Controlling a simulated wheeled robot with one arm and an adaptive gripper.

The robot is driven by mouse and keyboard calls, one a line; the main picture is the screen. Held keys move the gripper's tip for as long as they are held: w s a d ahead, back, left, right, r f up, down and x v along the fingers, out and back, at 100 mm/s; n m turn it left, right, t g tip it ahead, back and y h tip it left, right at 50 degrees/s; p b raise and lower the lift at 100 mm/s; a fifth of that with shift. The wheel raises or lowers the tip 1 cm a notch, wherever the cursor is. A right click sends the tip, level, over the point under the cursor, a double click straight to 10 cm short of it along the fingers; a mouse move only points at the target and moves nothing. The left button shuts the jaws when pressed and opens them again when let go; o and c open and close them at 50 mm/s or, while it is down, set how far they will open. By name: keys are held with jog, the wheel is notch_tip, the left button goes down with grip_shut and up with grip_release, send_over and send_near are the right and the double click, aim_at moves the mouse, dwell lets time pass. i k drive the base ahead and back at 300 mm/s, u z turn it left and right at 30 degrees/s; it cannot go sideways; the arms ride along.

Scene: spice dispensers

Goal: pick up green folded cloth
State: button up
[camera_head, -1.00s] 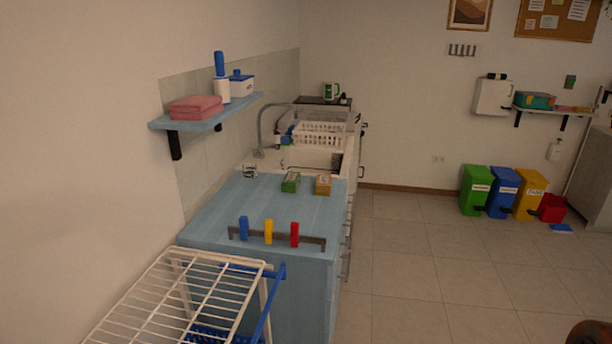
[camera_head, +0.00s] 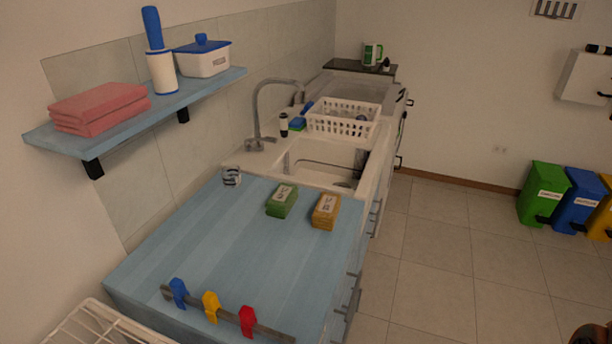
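A small green folded cloth (camera_head: 282,201) with a pale label lies on the blue countertop (camera_head: 220,240), near the sink end. A yellow-brown folded cloth (camera_head: 326,211) of similar size lies just to its right, with a small gap between them. A dark rounded orange-brown shape at the bottom right corner may be part of my arm, but I cannot tell. My gripper is not in view.
A rail with blue, yellow and red clips (camera_head: 211,306) runs along the counter's near edge. A white drying rack (camera_head: 95,325) stands at the lower left. A shelf (camera_head: 130,128) with pink towels (camera_head: 98,107) overhangs the left.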

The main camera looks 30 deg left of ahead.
aim_at(283, 199)
jog(key=i, duration=1.65)
jog(key=u, duration=4.3)
